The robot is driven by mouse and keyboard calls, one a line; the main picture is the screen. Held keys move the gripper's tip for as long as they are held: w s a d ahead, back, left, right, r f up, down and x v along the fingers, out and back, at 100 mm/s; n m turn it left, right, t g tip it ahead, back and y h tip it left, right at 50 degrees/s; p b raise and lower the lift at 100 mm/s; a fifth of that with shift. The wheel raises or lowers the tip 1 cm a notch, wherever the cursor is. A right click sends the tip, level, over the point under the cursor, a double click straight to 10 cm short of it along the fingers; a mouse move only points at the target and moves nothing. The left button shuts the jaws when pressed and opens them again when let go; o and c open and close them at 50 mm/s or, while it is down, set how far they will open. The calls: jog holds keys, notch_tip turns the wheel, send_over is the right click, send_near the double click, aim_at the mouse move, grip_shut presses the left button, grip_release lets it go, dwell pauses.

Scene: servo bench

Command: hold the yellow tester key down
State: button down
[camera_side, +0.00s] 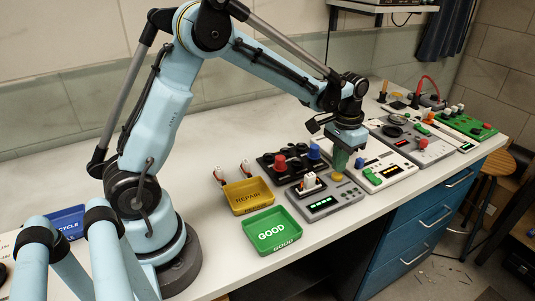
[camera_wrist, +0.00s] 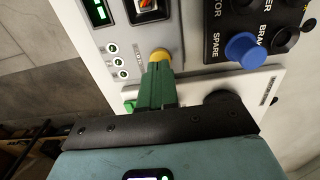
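The yellow tester key (camera_side: 337,177) is a round button at the right part of the grey tester (camera_side: 346,196). In the wrist view the yellow key (camera_wrist: 160,53) shows just beyond my fingertips, partly covered by them. My gripper (camera_side: 339,168) points down over the key, its green fingers together with nothing seen between them. In the wrist view the fingertips (camera_wrist: 160,68) meet the key's near edge in the picture; I cannot tell whether they touch or press it. The tester's green display (camera_side: 323,203) is lit. A white and orange part (camera_side: 309,181) sits in the tester's socket.
A black panel with red and blue knobs (camera_side: 279,162) stands behind the tester. A yellow REPAIR tray (camera_side: 263,205) and a green GOOD tray (camera_side: 289,240) lie left of it. More panels (camera_side: 420,147) line the bench to the right. A blue tray (camera_side: 67,217) lies far left.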

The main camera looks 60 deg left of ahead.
jog(key=shift+f, duration=1.05)
jog(key=shift+r, duration=0.15)
dwell(2.7)
jog(key=shift+r, duration=3.4)
jog(key=shift+s+r, duration=0.15)
jog(key=shift+r, duration=0.05)
jog(key=s+d+r+t, duration=0.1)
jog(key=s+r+t, duration=0.1)
jog(key=s, duration=0.6)
jog(key=s+d+r+t, duration=0.1)
jog(key=s+t, duration=0.4)
jog(key=s, duration=0.2)
jog(key=shift+s+d+r, duration=0.2)
jog(key=shift+s+r, duration=0.15)
jog(key=shift+s, duration=0.05)
